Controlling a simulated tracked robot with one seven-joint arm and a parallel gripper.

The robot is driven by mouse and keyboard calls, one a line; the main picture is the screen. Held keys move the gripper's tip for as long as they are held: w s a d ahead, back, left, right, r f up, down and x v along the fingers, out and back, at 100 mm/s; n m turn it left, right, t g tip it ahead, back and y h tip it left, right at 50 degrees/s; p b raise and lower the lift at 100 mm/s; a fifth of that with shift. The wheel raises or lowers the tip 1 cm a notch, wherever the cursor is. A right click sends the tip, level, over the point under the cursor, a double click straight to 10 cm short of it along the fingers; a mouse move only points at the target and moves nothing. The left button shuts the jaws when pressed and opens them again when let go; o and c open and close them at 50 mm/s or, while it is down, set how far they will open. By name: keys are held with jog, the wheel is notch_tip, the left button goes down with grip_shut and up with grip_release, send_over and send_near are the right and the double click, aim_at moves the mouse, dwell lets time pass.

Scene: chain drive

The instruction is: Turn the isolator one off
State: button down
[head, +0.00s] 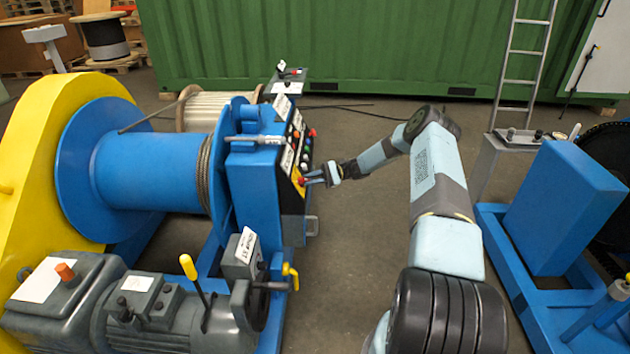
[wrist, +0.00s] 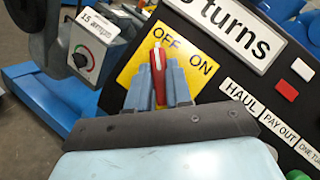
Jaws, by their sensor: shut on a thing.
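The isolator is a red handle (wrist: 158,80) with a white mark, set on a yellow plate (wrist: 137,62) lettered OFF and ON. In the wrist view the handle points up toward the OFF lettering, with ON off to its right. My gripper (wrist: 158,88) is shut on the handle, one blue finger on each side of it. In the head view my gripper (head: 316,178) reaches from the right to the yellow plate (head: 297,186) on the blue winch's control panel. The handle's lower part is hidden by my gripper.
Labelled buttons, including a white one (wrist: 301,69) and a red one (wrist: 286,89), sit right of the plate. A grey box (wrist: 96,43) marked 15 amps stands at the left. A yellow-knobbed lever (head: 188,267) stands lower left; open floor (head: 345,270) lies below my arm.

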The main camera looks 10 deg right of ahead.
jog(key=shift+s+a+f, duration=0.3)
jog(key=shift+s+a, duration=0.05)
jog(key=shift+a, duration=0.2)
jog(key=c, duration=1.1)
grip_release()
jog(key=shift+r, duration=0.1)
jog(key=shift+o, duration=0.3)
jog(key=shift+w+a, duration=0.1)
jog(key=shift+a, duration=0.05)
jog(key=shift+d, duration=0.2)
jog(key=shift+d+r, duration=0.1)
jog(key=shift+w+d, duration=0.1)
jog(key=w+d, duration=0.1)
jog(key=d, duration=1.2)
jog(key=shift+w+d, duration=0.25)
jog(key=shift+w, duration=0.05)
jog(key=shift+a, duration=0.1)
